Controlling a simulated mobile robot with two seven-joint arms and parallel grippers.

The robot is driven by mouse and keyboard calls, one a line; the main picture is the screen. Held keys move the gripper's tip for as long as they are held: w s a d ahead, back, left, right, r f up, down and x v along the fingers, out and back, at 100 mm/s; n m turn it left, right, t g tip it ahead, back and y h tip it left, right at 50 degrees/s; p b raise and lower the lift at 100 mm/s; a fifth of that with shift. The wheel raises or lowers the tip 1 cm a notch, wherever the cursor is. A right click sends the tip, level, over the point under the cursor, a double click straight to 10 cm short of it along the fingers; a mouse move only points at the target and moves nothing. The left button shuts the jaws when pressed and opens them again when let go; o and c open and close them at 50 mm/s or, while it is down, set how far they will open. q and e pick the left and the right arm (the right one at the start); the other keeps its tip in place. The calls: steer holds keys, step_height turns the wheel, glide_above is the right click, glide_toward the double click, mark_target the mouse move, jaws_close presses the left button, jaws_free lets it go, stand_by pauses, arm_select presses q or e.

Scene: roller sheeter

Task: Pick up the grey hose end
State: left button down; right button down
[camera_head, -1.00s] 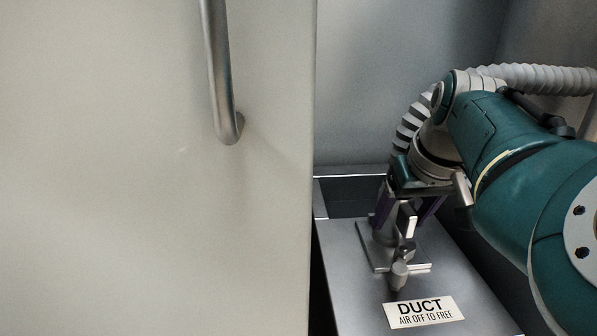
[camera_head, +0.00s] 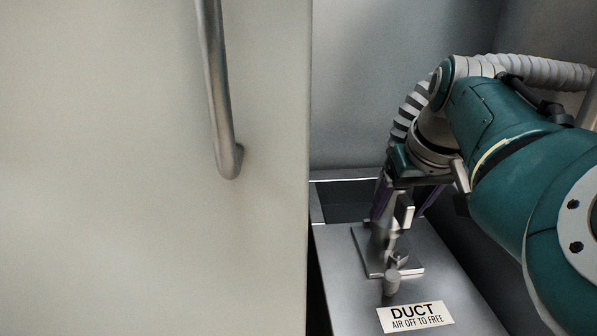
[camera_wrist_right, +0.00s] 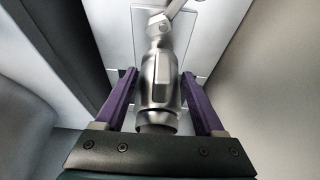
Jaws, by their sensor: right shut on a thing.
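The grey metal hose end (camera_wrist_right: 160,80) stands upright between the purple fingers of my right gripper (camera_wrist_right: 159,76) in the right wrist view. The gripper is shut on it. In the head view my right gripper (camera_head: 408,212) is low over a square plate (camera_head: 367,256) on the grey duct top, and my fingers partly hide the hose end. A ribbed grey hose (camera_head: 540,72) runs over my right arm and passes behind my wrist; its link to the hose end is hidden. My left gripper is not in view.
A large pale door panel (camera_head: 120,200) with a metal bar handle (camera_head: 222,110) fills the left side. A small round-ended fitting (camera_head: 392,283) is by the plate. Grey walls close in behind.

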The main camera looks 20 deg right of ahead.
mark_target(404, 191)
step_height(404, 191, up, 15)
steer(key=p, duration=0.8)
steer(key=shift+f+p, duration=0.15)
steer(key=shift+p, duration=0.15)
steer(key=shift+d, duration=0.1)
